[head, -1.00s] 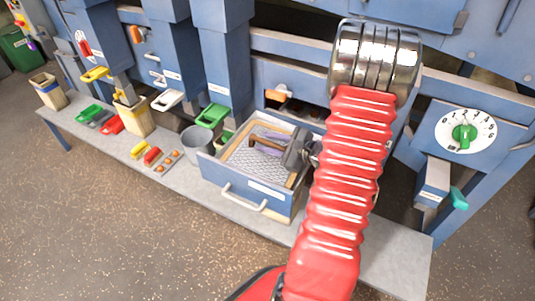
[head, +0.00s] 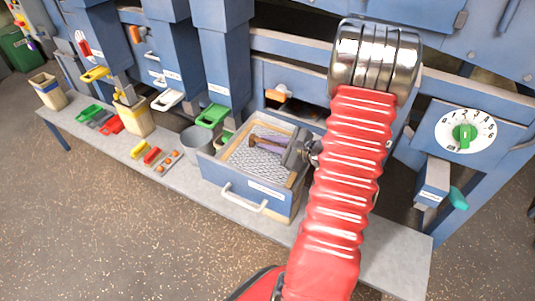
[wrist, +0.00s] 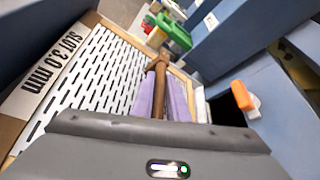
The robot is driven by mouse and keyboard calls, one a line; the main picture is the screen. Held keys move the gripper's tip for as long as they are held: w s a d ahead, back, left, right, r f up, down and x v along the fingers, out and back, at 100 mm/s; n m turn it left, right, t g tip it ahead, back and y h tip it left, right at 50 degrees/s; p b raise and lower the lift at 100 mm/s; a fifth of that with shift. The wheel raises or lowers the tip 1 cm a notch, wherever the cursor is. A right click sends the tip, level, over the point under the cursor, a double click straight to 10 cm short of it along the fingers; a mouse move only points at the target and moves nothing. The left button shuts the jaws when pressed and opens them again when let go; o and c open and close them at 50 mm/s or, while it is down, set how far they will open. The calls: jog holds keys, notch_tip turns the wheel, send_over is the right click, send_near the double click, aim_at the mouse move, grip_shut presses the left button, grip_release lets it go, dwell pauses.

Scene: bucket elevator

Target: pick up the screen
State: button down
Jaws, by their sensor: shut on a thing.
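The screen (head: 252,164) is a grey slotted plate in a wooden frame, inside a blue drawer-like box (head: 232,185) on the bench. The wrist view shows the slotted screen (wrist: 92,88) with the label "SLOT 3.0 mm" (wrist: 50,82) on its left border. A brown bar handle (wrist: 157,84) rises over it. My gripper (head: 264,141) is over the screen, its purple fingers (wrist: 161,98) shut on the brown handle, one on each side. My gripper body hides the near part of the screen in the wrist view.
A grey bucket (head: 195,139) stands left of the box. Colored scoops and small parts lie further left on the bench (head: 120,150). Blue machine posts and a green spout (head: 213,116) stand behind. An orange handle (head: 277,95) juts out behind the box.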

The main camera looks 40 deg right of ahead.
aim_at(268, 142)
jog(key=shift+r, duration=0.1)
dwell(0.7)
jog(key=shift+r, duration=4.95)
